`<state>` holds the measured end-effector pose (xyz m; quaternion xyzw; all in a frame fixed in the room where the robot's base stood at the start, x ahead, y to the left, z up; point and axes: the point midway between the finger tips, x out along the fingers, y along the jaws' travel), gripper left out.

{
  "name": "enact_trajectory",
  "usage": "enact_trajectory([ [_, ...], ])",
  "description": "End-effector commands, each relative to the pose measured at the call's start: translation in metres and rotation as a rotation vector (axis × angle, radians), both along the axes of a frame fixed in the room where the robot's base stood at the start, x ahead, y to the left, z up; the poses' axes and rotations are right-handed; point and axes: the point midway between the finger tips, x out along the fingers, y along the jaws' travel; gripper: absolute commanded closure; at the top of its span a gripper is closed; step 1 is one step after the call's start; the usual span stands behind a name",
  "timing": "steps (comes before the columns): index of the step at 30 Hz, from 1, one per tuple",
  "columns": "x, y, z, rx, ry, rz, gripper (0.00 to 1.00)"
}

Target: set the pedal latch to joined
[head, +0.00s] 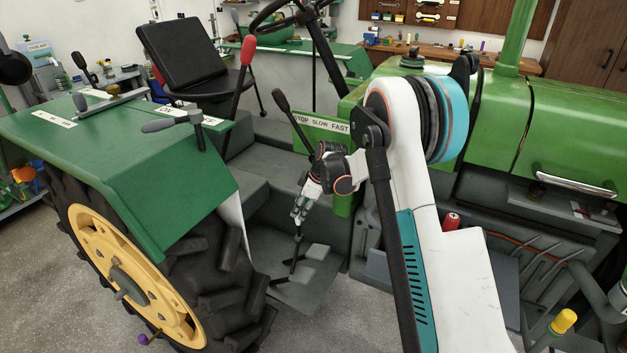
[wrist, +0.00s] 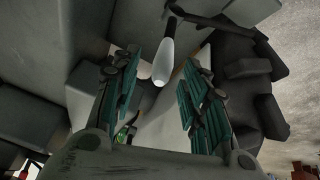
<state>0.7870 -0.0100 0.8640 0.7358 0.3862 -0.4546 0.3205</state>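My gripper (head: 299,214) reaches down into the footwell of the green tractor, above the pedals (head: 317,252). In the wrist view my gripper (wrist: 159,76) has its two teal-padded fingers apart, with a gap between them. A light grey rounded bar (wrist: 166,52), possibly the pedal latch, points into that gap from a dark pivot at the top. I cannot tell whether a finger touches it. In the head view a dark rod (head: 297,252) stands under my gripper beside the pedals. The latch's setting cannot be made out.
The big rear wheel (head: 125,280) and green fender (head: 150,170) stand left of the footwell. A black lever with a red knob (head: 248,52) and another black lever (head: 290,118) rise near my arm. A plate reading STOP SLOW FAST (head: 320,125) is behind my gripper.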

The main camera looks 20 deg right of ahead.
Motion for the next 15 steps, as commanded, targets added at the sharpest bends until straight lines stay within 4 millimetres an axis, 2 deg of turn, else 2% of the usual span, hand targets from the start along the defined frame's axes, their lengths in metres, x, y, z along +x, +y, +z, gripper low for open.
enact_trajectory([
  [1, -0.002, -0.003, 0.010, 0.000, -0.001, -0.001, 0.59],
  [9, -0.016, -0.016, 0.054, -0.001, 0.000, -0.002, 0.59],
  [15, -0.025, -0.025, 0.082, -0.001, 0.000, -0.001, 0.59],
])
